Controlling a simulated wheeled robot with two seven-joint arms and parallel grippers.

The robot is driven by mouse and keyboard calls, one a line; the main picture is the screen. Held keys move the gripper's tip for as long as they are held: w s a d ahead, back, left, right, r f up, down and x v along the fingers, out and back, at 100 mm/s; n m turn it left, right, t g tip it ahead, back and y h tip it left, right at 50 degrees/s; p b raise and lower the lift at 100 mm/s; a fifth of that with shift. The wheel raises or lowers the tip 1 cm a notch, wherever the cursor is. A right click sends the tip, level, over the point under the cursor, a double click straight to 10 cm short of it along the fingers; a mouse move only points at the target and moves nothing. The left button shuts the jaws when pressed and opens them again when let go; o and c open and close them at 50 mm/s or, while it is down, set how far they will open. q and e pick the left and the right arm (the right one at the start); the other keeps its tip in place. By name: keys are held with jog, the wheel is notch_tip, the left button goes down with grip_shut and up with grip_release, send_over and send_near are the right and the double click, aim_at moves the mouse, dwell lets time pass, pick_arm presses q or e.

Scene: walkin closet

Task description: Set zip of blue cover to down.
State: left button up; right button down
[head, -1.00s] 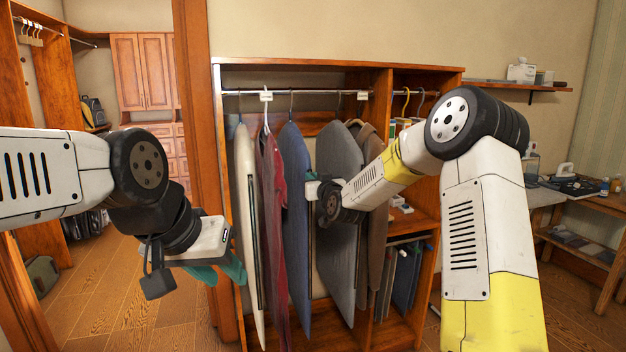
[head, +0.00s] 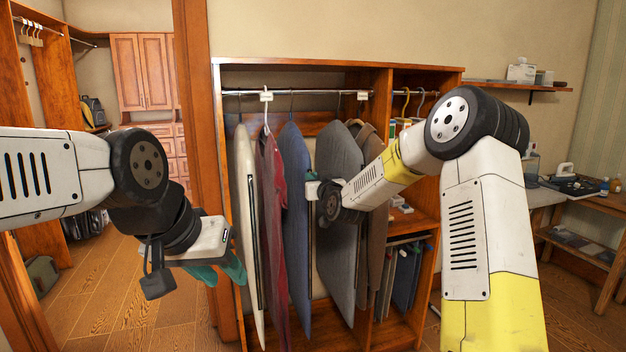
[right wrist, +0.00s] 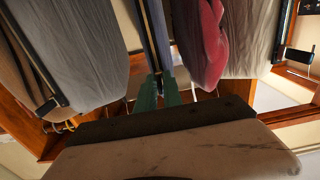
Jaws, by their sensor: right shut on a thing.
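The blue cover (head: 296,240) hangs from the rail in the wooden wardrobe, between the dark red garment (head: 273,200) and a grey cover (head: 338,170). My right gripper (head: 311,190) is at the blue cover's near right edge, about mid-height. In the right wrist view its green fingers (right wrist: 158,92) are close together at the dark zip strip (right wrist: 151,40) on the blue cover's edge (right wrist: 170,45). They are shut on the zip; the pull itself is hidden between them. My left gripper (head: 222,272) is empty, its teal fingers apart, left of the white cover (head: 246,215).
A brown garment (head: 371,225) hangs right of the grey cover. A side table (head: 592,205) and a wall shelf (head: 520,85) are at the right. Open floor (head: 120,300) lies at the left.

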notch_tip(320, 180, down, 44)
jog(key=shift+f, duration=0.1)
jog(key=c, duration=1.6)
grip_release()
send_near(310, 288)
jog(key=shift+s+d, duration=0.25)
jog(key=shift+s, duration=0.35)
